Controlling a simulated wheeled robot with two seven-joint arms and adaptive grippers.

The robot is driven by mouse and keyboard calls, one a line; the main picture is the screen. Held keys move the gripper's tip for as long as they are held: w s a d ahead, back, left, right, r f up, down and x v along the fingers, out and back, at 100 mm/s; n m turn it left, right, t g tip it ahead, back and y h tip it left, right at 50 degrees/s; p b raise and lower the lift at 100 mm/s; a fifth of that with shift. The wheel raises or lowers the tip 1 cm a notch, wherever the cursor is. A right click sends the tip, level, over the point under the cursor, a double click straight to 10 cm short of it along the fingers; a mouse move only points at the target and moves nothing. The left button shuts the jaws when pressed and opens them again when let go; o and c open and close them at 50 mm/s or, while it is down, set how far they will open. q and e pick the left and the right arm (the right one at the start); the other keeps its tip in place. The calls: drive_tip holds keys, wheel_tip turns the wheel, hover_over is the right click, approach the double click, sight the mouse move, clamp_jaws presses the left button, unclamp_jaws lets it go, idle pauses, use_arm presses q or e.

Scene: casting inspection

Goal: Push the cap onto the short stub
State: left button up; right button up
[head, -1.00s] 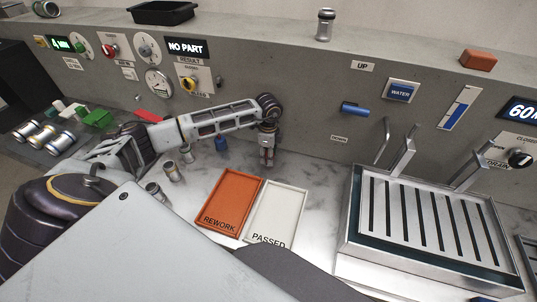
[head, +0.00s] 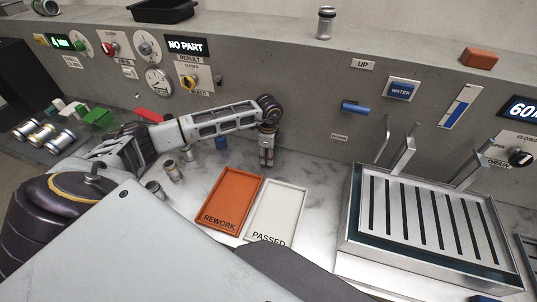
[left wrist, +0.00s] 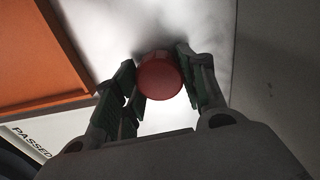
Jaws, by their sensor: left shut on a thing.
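My left gripper (head: 267,161) points down over the pale bench, just behind the white PASSED tray. In the left wrist view its fingers (left wrist: 160,82) are shut on a round red cap (left wrist: 159,76), seen by its flat face. In the head view the fingers largely hide the cap. I cannot pick out the short stub with certainty. A small blue piece (head: 221,142) stands on the bench left of the gripper, partly behind my arm. Metal cylinders (head: 173,171) stand further left. My right gripper is not in view.
The orange REWORK tray (head: 229,203) and white PASSED tray (head: 276,211) lie in front of the gripper. A slotted metal drain rack (head: 425,225) with upright handles stands to the right. The grey panel wall (head: 300,105) rises behind. Bare bench lies between gripper and rack.

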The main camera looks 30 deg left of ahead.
use_arm(q)
drive_tip(key=shift+f, duration=0.15)
drive_tip(key=o, duration=1.1)
wheel_tip(320, 180, up, 12)
idle(0.6)
drive_tip(key=shift+f, duration=0.1)
idle(0.4)
